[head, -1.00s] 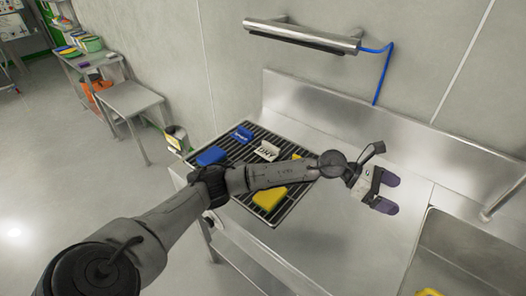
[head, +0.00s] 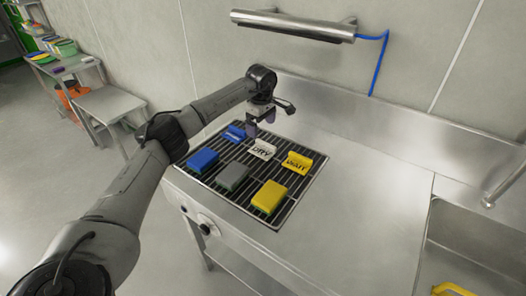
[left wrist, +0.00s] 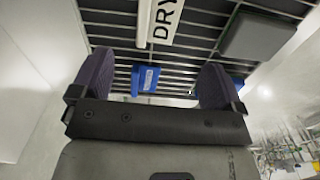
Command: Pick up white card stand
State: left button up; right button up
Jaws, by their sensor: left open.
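The white card stand (head: 262,150), lettered "DRY", stands on the dark slatted rack (head: 219,199). It also shows at the top of the left wrist view (left wrist: 158,22), partly cut off by the frame edge. My left gripper (head: 260,121) is open and empty, pointing down above the rack, just behind and above the white stand. In the left wrist view its purple fingers (left wrist: 155,82) stand wide apart, with the blue card stand (left wrist: 146,78) visible between them. My right gripper is not in view.
On the rack are also a blue card stand (head: 235,132), a yellow card stand (head: 298,163), and blue (head: 202,160), grey (head: 232,176) and yellow (head: 270,196) blocks. The steel counter (head: 365,190) is clear to the right, up to a sink (head: 470,250).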

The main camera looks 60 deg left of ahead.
pick_arm(q)
jog(key=b, duration=0.1)
send_over(262, 151)
notch_tip(262, 151, down, 5)
jog(key=shift+a+r, duration=0.1)
jog(key=shift+f+b, duration=1)
jog(key=shift+f, duration=1.65)
jog(key=shift+w, duration=0.1)
jog(key=c, duration=1)
jog(key=shift+r, duration=0.1)
